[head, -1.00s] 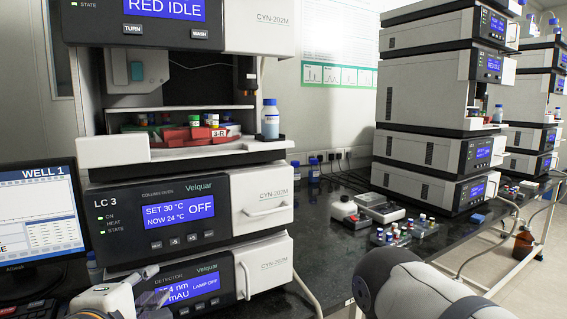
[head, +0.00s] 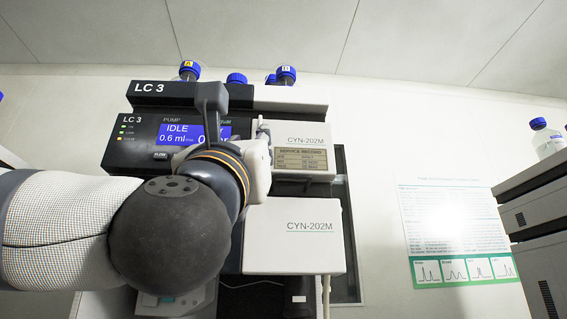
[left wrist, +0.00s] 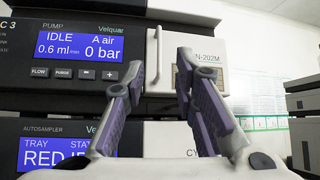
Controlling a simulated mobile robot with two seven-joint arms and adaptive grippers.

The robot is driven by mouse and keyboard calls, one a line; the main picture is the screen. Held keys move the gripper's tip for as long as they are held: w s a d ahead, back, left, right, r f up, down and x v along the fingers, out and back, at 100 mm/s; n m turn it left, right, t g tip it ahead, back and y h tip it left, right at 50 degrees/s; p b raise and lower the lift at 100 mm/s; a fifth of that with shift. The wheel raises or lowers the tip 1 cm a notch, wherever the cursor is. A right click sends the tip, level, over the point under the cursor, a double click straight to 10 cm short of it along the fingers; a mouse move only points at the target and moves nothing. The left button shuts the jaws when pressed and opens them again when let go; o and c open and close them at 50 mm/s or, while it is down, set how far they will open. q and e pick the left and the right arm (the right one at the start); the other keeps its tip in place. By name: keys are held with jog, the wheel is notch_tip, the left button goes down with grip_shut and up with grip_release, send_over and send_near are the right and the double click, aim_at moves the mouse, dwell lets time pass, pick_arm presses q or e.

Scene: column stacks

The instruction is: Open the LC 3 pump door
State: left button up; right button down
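The LC 3 pump (head: 150,125) is the upper unit, with a blue IDLE display; the display also shows in the left wrist view (left wrist: 80,45). Its white door (head: 318,140), marked CYN-202M with a tan label, looks closed, at the right of the display. In the left wrist view the door (left wrist: 208,42) has a vertical white handle (left wrist: 157,62). My left gripper (left wrist: 160,78) is open, with one finger on each side of the handle in the picture; I cannot tell whether they touch it. In the head view my left arm hides most of the gripper (head: 258,150). My right gripper is out of view.
The autosampler (left wrist: 60,148) sits below the pump, with a white CYN-202M front panel (head: 295,255). Blue-capped bottles (head: 285,76) stand on top of the stack. Another stack (head: 540,225) is at the far right. The wall with a poster (head: 455,230) lies between.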

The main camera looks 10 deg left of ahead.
aim_at(293, 144)
pick_arm(q)
jog(key=x, duration=1)
jog(key=shift+w+a+r, duration=0.15)
jog(key=shift+r, duration=0.1)
grip_shut()
